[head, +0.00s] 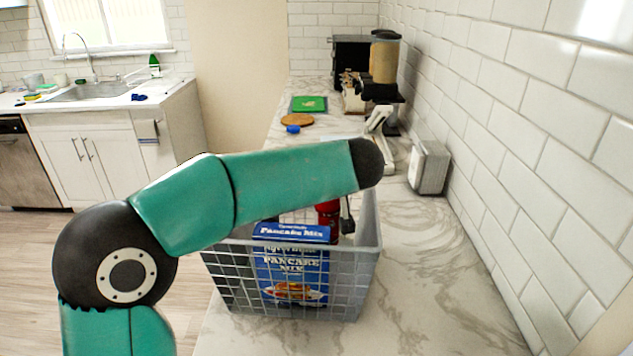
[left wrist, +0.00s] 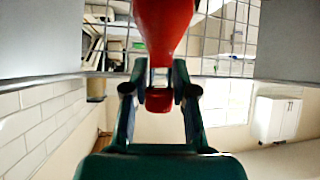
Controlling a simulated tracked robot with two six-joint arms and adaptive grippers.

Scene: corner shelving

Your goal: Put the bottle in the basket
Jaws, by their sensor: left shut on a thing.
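The red bottle (head: 328,214) shows in the head view inside the grey wire basket (head: 350,285), behind the pancake mix box. My left arm hides its upper part. In the left wrist view the red bottle (left wrist: 164,25) stands between the fingers of my left gripper (left wrist: 160,75), which is shut on it. In the head view only a dark piece of this gripper (head: 347,218) shows beside the bottle, below the arm. Whether the bottle touches the basket floor cannot be told. My right gripper is not in view.
A blue pancake mix box (head: 290,270) stands in the basket's front. The counter right of the basket is clear.

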